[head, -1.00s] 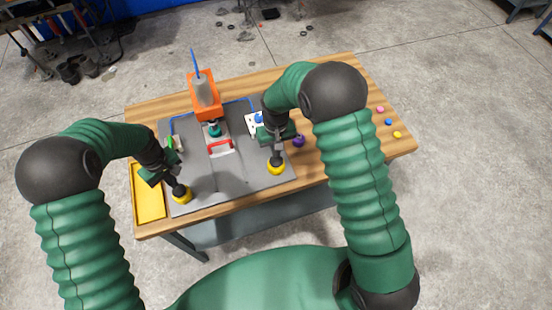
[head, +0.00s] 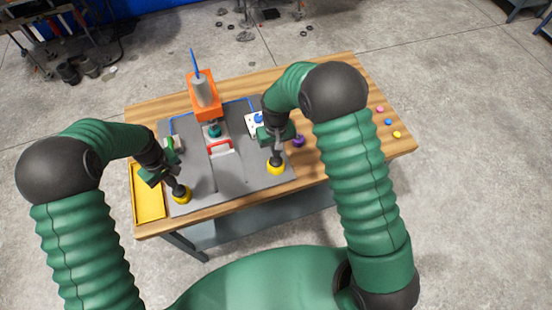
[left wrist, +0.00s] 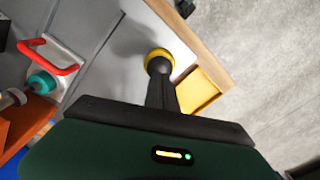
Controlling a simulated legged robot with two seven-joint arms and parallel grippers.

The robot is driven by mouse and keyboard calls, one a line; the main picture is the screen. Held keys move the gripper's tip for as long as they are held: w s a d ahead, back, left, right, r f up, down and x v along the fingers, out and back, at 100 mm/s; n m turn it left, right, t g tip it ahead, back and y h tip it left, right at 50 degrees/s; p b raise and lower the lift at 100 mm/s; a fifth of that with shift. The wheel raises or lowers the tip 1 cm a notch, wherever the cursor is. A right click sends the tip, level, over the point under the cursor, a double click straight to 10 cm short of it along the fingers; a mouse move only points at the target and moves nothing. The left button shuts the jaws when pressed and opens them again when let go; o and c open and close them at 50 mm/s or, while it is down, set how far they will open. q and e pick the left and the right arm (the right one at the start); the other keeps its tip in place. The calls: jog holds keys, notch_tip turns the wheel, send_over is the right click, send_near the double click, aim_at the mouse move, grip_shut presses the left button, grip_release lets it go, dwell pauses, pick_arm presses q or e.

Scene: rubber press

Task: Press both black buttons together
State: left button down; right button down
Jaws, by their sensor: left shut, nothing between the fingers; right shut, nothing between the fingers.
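My left gripper (head: 177,185) is shut and points down at the left button's yellow ring (head: 182,196). The ring also shows in the left wrist view (left wrist: 149,66) around the dark fingertips (left wrist: 160,60). My right gripper (head: 277,155) is shut and points down at the right button's yellow ring (head: 276,169). The black button tops are hidden by the fingers or cannot be told from them. I cannot tell whether they are pressed in. An orange press (head: 207,108) with a grey cylinder and a teal part below stands at the back of the grey plate (head: 235,178).
A red handle (head: 219,144) sits on the plate between the arms. A yellow tray (head: 149,193) lies at the left edge of the wooden table (head: 330,165). A purple knob (head: 298,140) is beside my right gripper. Small coloured buttons (head: 388,122) are at far right.

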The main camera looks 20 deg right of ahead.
aim_at(276, 160)
pick_arm(q)
jog(key=shift+f, duration=1.65)
pick_arm(e)
jog(key=shift+f, duration=1.65)
pick_arm(q)
jog(key=shift+f, duration=0.1)
pick_arm(e)
jog(key=shift+f, duration=0.15)
pick_arm(q)
jog(key=shift+f, duration=0.4)
pick_arm(e)
jog(key=shift+f, duration=0.4)
